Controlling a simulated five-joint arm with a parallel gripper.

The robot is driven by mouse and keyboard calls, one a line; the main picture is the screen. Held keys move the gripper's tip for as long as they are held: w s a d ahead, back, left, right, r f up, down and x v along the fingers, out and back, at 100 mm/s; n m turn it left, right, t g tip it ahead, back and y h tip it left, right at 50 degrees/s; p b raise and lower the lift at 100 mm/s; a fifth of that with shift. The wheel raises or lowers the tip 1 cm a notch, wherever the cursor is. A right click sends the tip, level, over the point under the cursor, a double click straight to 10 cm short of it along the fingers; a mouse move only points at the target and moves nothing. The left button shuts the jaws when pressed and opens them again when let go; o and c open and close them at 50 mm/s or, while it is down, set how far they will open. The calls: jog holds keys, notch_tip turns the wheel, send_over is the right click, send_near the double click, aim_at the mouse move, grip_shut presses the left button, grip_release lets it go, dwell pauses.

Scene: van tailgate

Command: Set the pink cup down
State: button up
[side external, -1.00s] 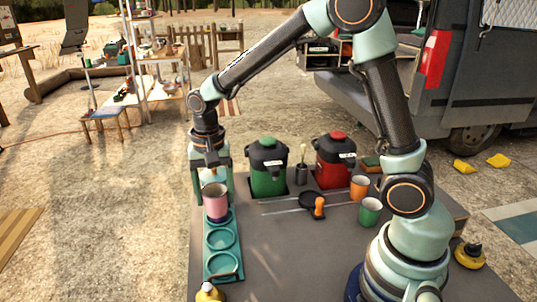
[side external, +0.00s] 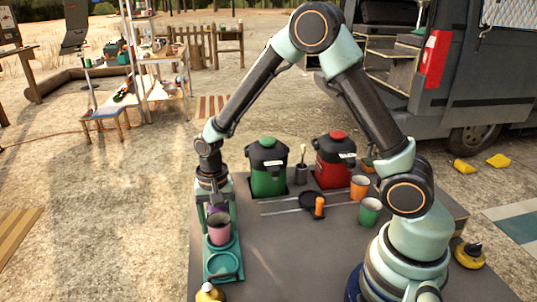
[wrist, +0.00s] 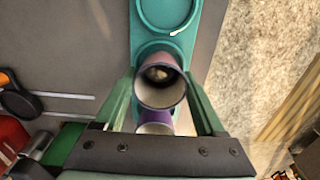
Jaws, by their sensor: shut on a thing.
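The pink cup (side external: 218,229) is upright in my gripper (side external: 218,214), over the middle ring of the long teal tray (side external: 209,264). I cannot tell if its base touches the tray. In the wrist view the cup (wrist: 160,98) sits between the two green fingers of my gripper (wrist: 161,108), its open mouth facing the camera. A purple cup (wrist: 155,128) stands just behind it, closer to the wrist; in the side view it is mostly hidden by my gripper. The tray's nearest ring is empty.
A green-lidded jug (side external: 268,172) and a red-lidded jug (side external: 335,160) stand at the back. An orange cup (side external: 359,187) and a green cup (side external: 370,211) stand to the right. A yellow-and-black item (side external: 209,293) is at the tray's near end.

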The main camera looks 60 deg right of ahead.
jog(key=shift+f, duration=0.1)
jog(key=o, duration=1.6)
jog(key=shift+c, duration=0.2)
notch_tip(320, 180, up, 12)
jog(key=s+d+r+n+t, duration=0.5)
jog(key=s+r+n, duration=0.4)
jog(key=s, duration=0.2)
jog(key=shift+s+r+t, duration=0.25)
jog(key=shift+r+t, duration=0.05)
jog(key=shift+r, duration=0.05)
jog(key=shift+d, duration=0.1)
